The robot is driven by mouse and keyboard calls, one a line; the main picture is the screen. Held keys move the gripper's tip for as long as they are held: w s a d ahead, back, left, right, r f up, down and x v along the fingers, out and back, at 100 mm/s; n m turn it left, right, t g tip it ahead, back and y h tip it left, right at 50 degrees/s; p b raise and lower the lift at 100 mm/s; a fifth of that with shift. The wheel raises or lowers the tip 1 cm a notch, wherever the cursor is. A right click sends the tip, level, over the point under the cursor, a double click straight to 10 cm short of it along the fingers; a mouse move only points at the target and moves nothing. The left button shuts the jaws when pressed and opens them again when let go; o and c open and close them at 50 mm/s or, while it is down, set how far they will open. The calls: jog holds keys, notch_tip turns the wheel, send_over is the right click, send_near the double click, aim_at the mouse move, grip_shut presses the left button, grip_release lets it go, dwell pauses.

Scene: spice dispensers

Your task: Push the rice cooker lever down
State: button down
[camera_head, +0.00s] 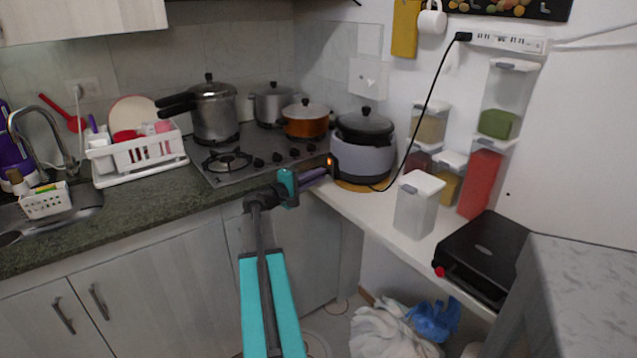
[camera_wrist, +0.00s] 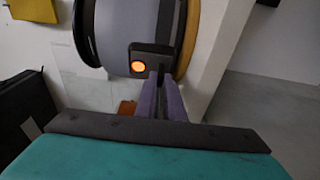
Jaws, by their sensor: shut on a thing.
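The rice cooker (camera_head: 366,160) is a grey-lilac pot with a dark lid, standing at the left end of the white shelf. Its black control panel (camera_head: 334,168) faces my gripper and has a lit orange lamp. In the wrist view the cooker (camera_wrist: 132,22) appears turned on its side, with the panel and the orange lamp (camera_wrist: 138,66) near the middle. My gripper (camera_head: 325,171) reaches the panel from the left. Its purple fingers (camera_wrist: 164,78) are close together at the panel beside the lamp, shut on the lever. The lever itself is hidden by the fingertips.
A stove (camera_head: 240,162) with several pots stands left of the cooker. A white-lidded container (camera_head: 416,208), several spice dispensers and a black grill (camera_head: 484,252) stand to the right. The cooker's black cord (camera_head: 428,98) rises to a power strip (camera_head: 508,42).

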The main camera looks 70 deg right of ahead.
notch_tip(320, 180, down, 3)
jog(key=h+b, duration=0.1)
jog(key=b, duration=0.4)
jog(key=n+g+h+b, duration=0.1)
jog(key=h+b, duration=0.1)
jog(key=b, duration=0.3)
jog(key=shift+s+r, duration=0.15)
jog(key=shift+r, duration=0.05)
jog(key=shift+n+h+b, duration=0.3)
jog(key=shift+n+b, duration=0.1)
jog(key=shift+b, duration=0.3)
jog(key=c, duration=2.2)
grip_release()
jog(key=shift+d, duration=0.1)
jog(key=shift+o, duration=0.2)
jog(key=shift+r, duration=0.1)
